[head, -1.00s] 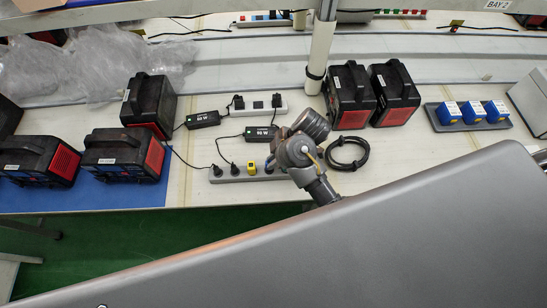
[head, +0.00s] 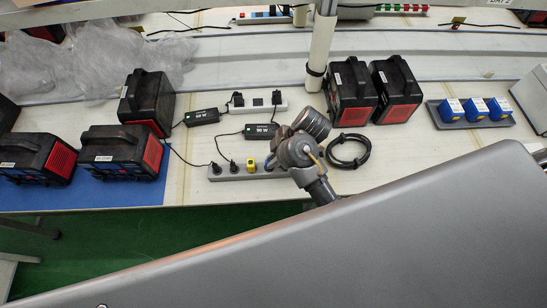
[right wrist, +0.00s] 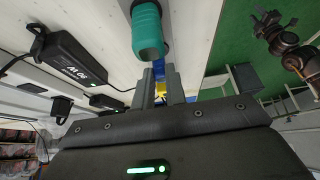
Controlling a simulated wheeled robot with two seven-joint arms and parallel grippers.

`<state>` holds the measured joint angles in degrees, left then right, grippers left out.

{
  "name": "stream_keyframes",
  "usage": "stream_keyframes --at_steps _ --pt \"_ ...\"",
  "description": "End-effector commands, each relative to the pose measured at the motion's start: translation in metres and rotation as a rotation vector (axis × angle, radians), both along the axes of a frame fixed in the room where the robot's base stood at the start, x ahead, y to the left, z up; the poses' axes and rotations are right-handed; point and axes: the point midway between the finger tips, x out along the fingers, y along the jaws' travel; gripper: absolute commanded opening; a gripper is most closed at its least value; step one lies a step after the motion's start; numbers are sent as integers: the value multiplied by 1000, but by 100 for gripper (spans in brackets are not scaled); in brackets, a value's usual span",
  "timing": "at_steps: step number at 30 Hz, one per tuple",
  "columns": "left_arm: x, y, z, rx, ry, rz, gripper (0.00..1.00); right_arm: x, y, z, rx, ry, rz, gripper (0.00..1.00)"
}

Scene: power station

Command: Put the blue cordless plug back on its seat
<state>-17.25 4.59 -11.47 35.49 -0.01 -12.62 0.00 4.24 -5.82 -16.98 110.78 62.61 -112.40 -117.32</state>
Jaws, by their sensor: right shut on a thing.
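My right gripper (right wrist: 160,86) has both fingers closed around a small blue piece (right wrist: 159,69) in the right wrist view. It looks like the blue plug, but the fingers hide most of it. A yellow plug (right wrist: 161,90) shows between the fingers; it also stands on the grey power strip (head: 232,173) in the head view (head: 251,166). In the head view my right wrist (head: 300,151) hangs over the strip's right end and hides it; the fingertips are not clear there. My left gripper is not in view.
Black plugs stand on the strip. Black adapters (head: 201,117), (head: 260,131) lie behind it. Black power boxes (head: 122,150), (head: 352,92) flank the area. A cable coil (head: 348,151), a grey tray (head: 449,124) with blue blocks and a post (head: 320,45) are near. A teal cylinder (right wrist: 147,32) is close to the fingers.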

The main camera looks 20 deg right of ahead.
Motion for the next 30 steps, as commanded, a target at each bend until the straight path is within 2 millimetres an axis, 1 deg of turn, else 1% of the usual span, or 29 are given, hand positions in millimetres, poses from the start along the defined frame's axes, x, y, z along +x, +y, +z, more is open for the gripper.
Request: stream_keyframes --at_steps 17,18,23,24,30 --pt "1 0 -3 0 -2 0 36 0 0 -1 0 0 -1 0" --pt "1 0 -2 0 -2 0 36 0 0 -1 0 0 -1 16" --pt "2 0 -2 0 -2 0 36 0 0 -1 0 1 0 37" --pt "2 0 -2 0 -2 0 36 0 0 -1 0 1 0 38" --pt "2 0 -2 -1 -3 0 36 0 0 -1 0 1 0 38"
